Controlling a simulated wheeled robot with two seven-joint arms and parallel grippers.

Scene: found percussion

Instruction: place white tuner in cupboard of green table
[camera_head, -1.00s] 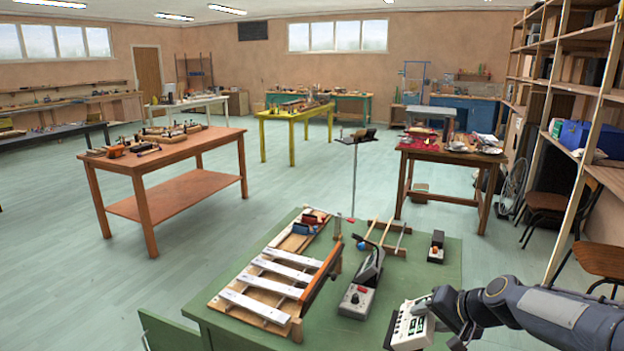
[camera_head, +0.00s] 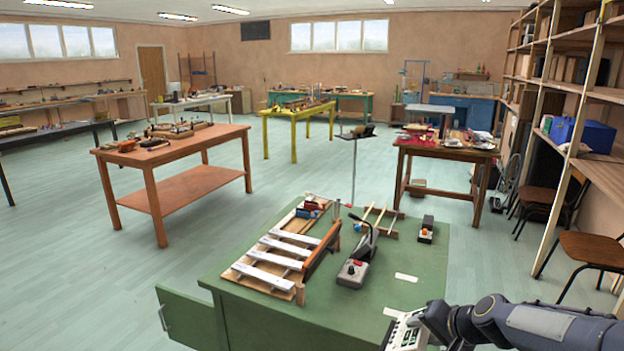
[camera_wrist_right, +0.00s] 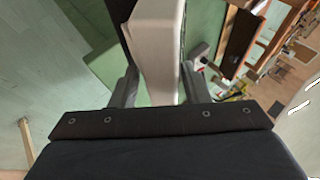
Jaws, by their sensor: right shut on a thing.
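The green table (camera_head: 425,262) stands in front of me in the head view. A green door panel with a handle (camera_head: 190,318) sticks out from its left side, swung open; the cupboard's inside is hidden. The white tuner (camera_head: 401,334), a boxy device with a dark display, is at the bottom of the head view by the table's near right part. My right gripper (camera_head: 424,322) is shut on it. In the right wrist view, the tuner (camera_wrist_right: 157,45) sits between the two fingers of the gripper (camera_wrist_right: 160,85). My left gripper is not in view.
On the green tabletop are a wooden metallophone with pale bars (camera_head: 270,262), a grey pedal device (camera_head: 354,272), a small black-and-orange block (camera_head: 426,230) and a white label (camera_head: 406,277). Chairs (camera_head: 592,252) and shelves stand at right. Floor left of the table is clear.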

